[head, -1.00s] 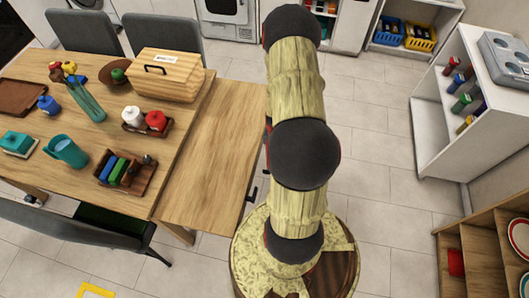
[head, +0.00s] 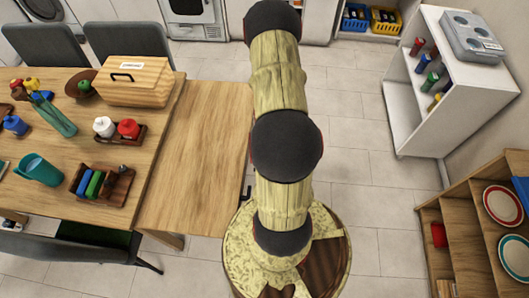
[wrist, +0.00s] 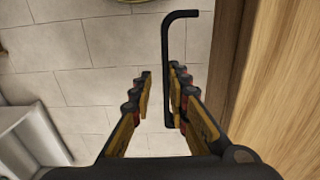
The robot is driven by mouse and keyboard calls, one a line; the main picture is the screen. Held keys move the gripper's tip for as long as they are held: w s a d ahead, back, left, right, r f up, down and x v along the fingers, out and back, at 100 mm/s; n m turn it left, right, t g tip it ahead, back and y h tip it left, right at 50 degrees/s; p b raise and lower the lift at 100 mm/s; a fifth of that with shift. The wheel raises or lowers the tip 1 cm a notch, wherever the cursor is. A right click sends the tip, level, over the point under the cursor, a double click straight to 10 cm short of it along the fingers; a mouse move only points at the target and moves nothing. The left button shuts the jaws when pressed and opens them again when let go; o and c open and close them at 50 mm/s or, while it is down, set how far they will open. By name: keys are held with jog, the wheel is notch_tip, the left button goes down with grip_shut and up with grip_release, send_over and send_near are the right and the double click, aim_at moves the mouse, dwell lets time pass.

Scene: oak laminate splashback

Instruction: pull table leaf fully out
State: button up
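The table leaf (head: 200,155) is a plain wooden panel extending from the right side of the laden table. A wide strip of it is exposed, and its right edge is partly behind my arm. Its black handle (head: 246,188) shows in part at that edge. In the wrist view the handle (wrist: 166,75) is a long bar, with the leaf's wooden edge (wrist: 229,70) to its right. My gripper (wrist: 160,75) has its fingers apart. The bar appears between them, closer to the right finger; contact is unclear. My arm hides the gripper in the head view.
The table (head: 150,125) carries a wooden box (head: 135,82), a caddy (head: 103,184), bottles and a teal pitcher (head: 40,170). A white shelf unit (head: 410,115) and a wooden plate rack (head: 465,230) stand at right. Tiled floor (head: 355,150) between is clear.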

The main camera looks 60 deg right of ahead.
jog(key=shift+o, duration=1)
jog(key=shift+w, duration=0.1)
notch_tip(320, 180, up, 12)
